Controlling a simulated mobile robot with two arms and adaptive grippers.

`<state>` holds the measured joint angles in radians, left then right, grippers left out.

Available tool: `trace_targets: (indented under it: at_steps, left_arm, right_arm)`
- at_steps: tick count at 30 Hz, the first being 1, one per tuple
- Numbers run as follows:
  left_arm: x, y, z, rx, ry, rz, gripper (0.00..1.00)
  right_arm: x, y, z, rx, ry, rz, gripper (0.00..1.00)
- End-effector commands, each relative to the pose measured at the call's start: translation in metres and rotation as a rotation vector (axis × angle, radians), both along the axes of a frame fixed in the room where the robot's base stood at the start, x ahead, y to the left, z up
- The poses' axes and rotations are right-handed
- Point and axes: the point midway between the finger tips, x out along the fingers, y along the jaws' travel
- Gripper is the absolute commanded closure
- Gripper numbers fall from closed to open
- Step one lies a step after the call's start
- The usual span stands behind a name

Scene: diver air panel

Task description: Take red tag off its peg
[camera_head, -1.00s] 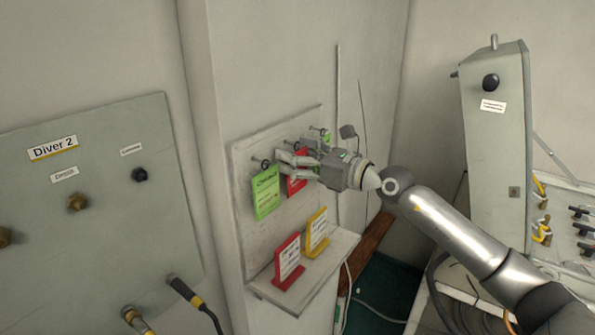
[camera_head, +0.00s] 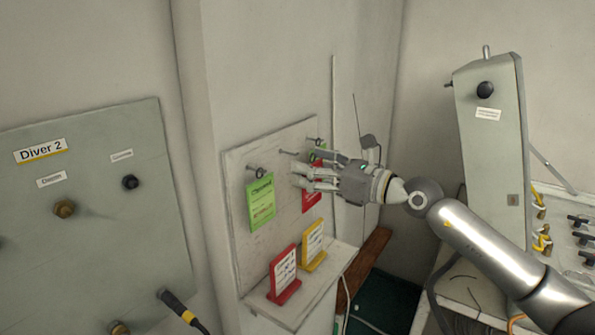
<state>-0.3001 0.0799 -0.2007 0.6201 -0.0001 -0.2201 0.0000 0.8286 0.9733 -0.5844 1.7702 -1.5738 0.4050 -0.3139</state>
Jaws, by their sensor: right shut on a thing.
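The red tag (camera_head: 311,201) is at my right gripper (camera_head: 299,176), partly hidden behind its fingers. The gripper is shut on the tag, in front of the pale peg board (camera_head: 284,212). The middle peg (camera_head: 286,152) shows bare, up and left of the tag, and the tag appears clear of it. My left gripper is not in view.
Another green tag shows partly behind the gripper. A red stand sign (camera_head: 284,273) and a yellow one (camera_head: 313,243) stand on the shelf (camera_head: 333,262) below.

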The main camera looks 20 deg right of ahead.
Motion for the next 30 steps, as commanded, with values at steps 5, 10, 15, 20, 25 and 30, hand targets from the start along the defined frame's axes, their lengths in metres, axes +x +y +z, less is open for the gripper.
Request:
trace_targets:
  at_steps: [5, 10, 15, 20, 25, 30]
  left_arm:
    - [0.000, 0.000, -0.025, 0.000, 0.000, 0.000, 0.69]
    - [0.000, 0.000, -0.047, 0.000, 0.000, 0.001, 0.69]
    - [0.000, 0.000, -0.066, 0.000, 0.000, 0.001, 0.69]
    - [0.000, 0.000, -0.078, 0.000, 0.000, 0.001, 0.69]
    - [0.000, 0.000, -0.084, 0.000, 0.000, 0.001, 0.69]
    - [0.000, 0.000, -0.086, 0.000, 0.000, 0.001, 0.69]
  right_arm:
    - [-0.031, -0.024, -0.008, -0.006, 0.001, -0.002, 0.48]
    - [-0.060, -0.047, -0.009, -0.007, 0.002, -0.002, 0.48]
    - [-0.082, -0.064, -0.008, -0.005, 0.004, -0.001, 0.48]
    - [-0.094, -0.074, -0.005, -0.001, 0.002, -0.002, 0.48]
    - [-0.100, -0.078, -0.003, -0.002, 0.001, 0.000, 0.48]
    - [-0.103, -0.079, 0.000, -0.001, 0.000, 0.002, 0.48]
